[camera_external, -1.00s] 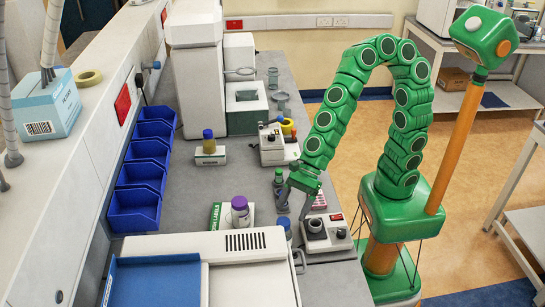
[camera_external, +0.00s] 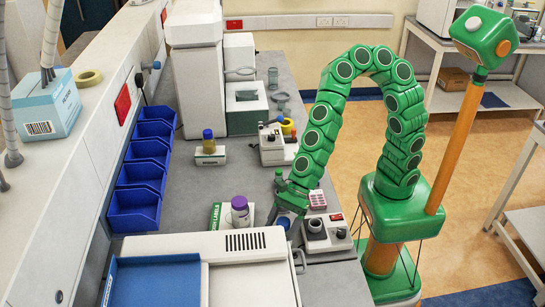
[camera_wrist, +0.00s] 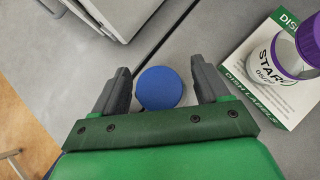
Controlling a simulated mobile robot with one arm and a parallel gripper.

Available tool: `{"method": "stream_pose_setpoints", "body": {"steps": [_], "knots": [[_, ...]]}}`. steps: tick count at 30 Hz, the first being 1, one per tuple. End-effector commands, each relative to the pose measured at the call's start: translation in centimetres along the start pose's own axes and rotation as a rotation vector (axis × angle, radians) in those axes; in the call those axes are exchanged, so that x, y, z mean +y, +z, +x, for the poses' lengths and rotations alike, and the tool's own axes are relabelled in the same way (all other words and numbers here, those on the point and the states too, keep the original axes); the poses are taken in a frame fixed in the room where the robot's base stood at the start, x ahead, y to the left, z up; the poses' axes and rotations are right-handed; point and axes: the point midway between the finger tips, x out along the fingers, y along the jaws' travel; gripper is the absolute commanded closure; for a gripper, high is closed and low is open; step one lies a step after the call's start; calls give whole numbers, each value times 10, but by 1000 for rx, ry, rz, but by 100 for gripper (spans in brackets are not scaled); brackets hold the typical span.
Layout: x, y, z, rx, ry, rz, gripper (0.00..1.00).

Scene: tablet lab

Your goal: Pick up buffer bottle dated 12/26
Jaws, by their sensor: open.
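In the wrist view a bottle with a round blue cap (camera_wrist: 160,88) is seen from above between my gripper's two dark fingers (camera_wrist: 163,88). The fingers are open, one on each side of the cap, with a small gap. The bottle's body and any date are hidden beneath the cap. In the external view my gripper (camera_external: 279,213) is low over the bench, at the blue-capped bottle (camera_external: 284,223), which it partly covers. A purple-capped bottle (camera_external: 240,210) stands on a green-and-white label box (camera_external: 217,213). Another bottle with a blue cap (camera_external: 208,142) stands farther back.
A white machine (camera_external: 240,245) stands close in front of my gripper. A small device with a dark round top (camera_external: 316,229) is just right. Blue bins (camera_external: 137,205) line the left wall. The grey bench (camera_external: 190,190) is clear in the middle left.

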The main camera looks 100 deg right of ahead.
Motion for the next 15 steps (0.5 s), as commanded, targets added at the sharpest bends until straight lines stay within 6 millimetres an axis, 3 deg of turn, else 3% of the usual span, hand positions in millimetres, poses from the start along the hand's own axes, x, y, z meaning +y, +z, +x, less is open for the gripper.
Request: {"method": "stream_pose_setpoints", "body": {"steps": [13,15], "knots": [[0,-1,10,1,0,0,26],[0,-1,10,1,0,1,36]]}}
